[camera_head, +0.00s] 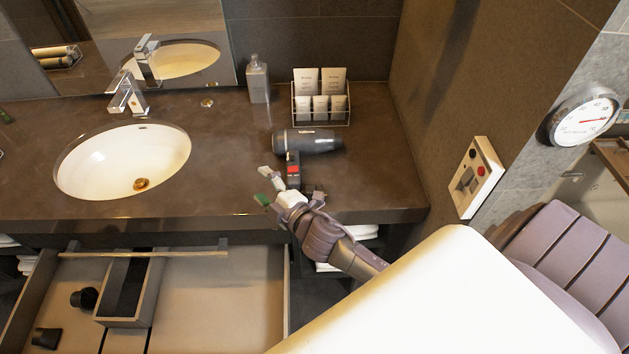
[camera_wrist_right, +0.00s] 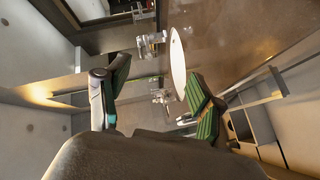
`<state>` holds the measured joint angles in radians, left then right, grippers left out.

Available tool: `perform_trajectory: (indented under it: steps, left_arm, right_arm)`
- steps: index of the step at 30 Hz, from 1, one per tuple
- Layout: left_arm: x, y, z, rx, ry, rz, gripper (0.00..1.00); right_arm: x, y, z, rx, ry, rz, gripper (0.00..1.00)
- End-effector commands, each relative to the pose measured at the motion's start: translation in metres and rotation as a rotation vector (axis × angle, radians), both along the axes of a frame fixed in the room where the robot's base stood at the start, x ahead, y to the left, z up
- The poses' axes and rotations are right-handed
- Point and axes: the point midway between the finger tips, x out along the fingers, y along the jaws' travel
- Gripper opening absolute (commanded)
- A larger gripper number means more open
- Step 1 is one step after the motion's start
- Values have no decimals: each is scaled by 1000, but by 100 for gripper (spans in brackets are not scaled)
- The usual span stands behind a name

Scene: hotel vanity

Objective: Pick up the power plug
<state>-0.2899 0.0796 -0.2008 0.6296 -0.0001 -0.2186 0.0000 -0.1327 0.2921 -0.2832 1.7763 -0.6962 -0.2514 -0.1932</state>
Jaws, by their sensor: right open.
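I cannot make out a power plug for certain in either view. A dark hair dryer (camera_head: 308,142) with a red switch on its handle lies on the brown counter. My right gripper (camera_head: 264,186) is open at the counter's front, beside the lower end of the handle, with its fingers pointing left. In the right wrist view its two fingers (camera_wrist_right: 155,108) are spread with green pads and nothing between them that they touch. A small dark piece (camera_head: 46,338) lies in the open drawer; I cannot tell what it is. My left gripper is not in view.
The white sink (camera_head: 122,160) and tap (camera_head: 127,95) are at left. A wire rack of toiletries (camera_head: 320,97) and a soap bottle (camera_head: 258,78) stand behind. The open drawer (camera_head: 220,300) below holds a box (camera_head: 151,290) and a dark round piece (camera_head: 83,298). A wall socket panel (camera_head: 474,178) is at right.

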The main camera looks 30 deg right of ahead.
Motion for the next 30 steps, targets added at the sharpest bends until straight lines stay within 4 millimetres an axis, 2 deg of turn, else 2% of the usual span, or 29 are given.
perform_trajectory:
  steps: [1,3,6,9,12,14,17,18,21,24,27,30]
  left_arm:
    - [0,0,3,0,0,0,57]
    - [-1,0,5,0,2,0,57]
    - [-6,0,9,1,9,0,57]
    - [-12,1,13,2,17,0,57]
    - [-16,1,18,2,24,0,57]
    - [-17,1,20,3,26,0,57]
    - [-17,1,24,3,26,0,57]
    - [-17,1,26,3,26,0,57]
    - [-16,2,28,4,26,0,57]
    - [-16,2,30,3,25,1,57]
    - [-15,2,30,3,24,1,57]
    - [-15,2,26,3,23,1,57]
  right_arm:
    - [12,11,25,-84,-90,82,67]
    - [22,33,55,-222,-223,218,67]
    - [26,71,90,-477,-422,462,67]
    - [17,105,101,-792,-598,764,67]
    - [5,111,83,-1124,-692,1091,67]
    - [0,97,65,-1319,-697,1292,67]
    - [-4,44,40,-1601,-603,1620,67]
    - [-4,17,34,-1691,-537,1738,67]
    - [-5,-45,32,-1834,-347,1971,67]
    - [-7,-91,40,-1899,-173,2118,67]
    - [-10,-118,47,-1921,-58,2200,67]
    - [-11,-130,45,-1927,-4,2235,67]
